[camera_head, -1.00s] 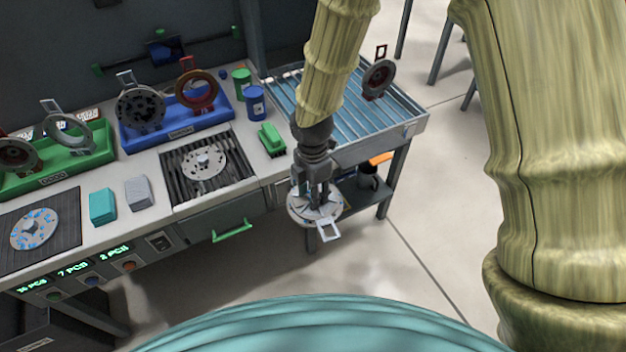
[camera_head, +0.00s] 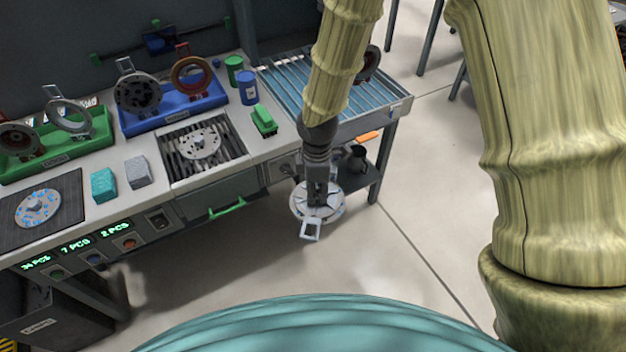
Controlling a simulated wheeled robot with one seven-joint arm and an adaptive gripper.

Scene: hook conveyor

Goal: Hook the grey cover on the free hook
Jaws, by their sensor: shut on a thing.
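My gripper (camera_head: 318,196) is shut on the grey cover (camera_head: 333,211), a round disc with a square loop (camera_head: 310,230) sticking out toward the lower left. The cover is held in the air in front of the workbench, near the bench's right end and left of the lower shelf. My arm hides part of its upper side. I cannot make out a free hook. A dark round part (camera_head: 371,64) stands at the roller conveyor (camera_head: 376,105), partly hidden behind my arm.
A blue tray (camera_head: 178,123) and a green tray (camera_head: 85,152) hold upright round covers with loops. Another disc (camera_head: 199,144) lies on a grate. A green can (camera_head: 233,70), blue can (camera_head: 247,88) and green brush (camera_head: 263,120) stand beside the conveyor. The floor in front is clear.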

